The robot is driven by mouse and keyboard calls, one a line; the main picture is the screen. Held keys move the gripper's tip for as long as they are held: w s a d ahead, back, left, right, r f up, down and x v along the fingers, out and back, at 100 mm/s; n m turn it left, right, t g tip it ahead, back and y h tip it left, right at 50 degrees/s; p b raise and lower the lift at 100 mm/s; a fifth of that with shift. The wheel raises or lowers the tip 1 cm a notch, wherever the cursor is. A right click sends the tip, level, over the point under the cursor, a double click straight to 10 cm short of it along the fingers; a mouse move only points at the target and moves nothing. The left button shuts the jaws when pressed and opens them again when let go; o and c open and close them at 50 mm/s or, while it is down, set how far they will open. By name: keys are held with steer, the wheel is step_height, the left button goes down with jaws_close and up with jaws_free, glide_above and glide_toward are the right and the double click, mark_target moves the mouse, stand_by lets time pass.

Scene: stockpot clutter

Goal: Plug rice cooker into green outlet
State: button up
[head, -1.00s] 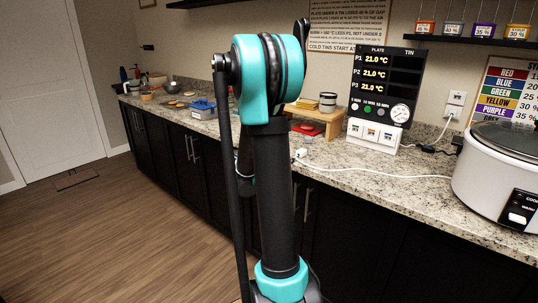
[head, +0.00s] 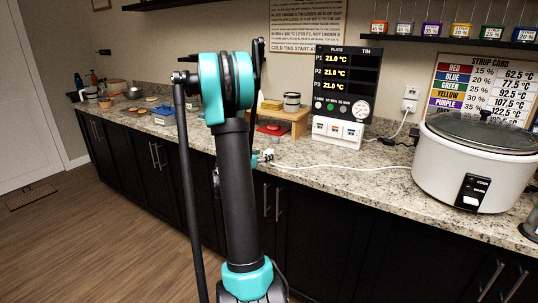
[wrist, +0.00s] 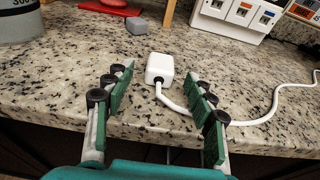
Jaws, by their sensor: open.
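The white rice cooker (head: 475,165) with a dark lid stands on the right of the counter in the head view. Its white cord runs left along the counter to a white plug (head: 268,154) near the front edge. In the wrist view the plug (wrist: 160,68) lies on the granite between and just beyond my fingertips. My gripper (wrist: 157,78) is open, with green-padded fingers either side of the plug, apart from it. The white outlet block (head: 333,133) has three sockets with small coloured marks; it also shows in the wrist view (wrist: 240,18). I cannot tell which mark is green.
A wooden stand (head: 284,121) with a red item beneath it is left of the outlet block. A blue box (head: 166,114) and several bowls sit farther left. A grey block (wrist: 136,25) lies beyond the fingers. The counter between plug and cooker is clear except for the cord.

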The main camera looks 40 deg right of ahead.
mark_target(270, 150)
steer(key=shift+r+x, duration=0.2)
steer(key=shift+x, duration=2.5)
steer(key=shift+c, duration=0.5)
steer(key=c, duration=1.2)
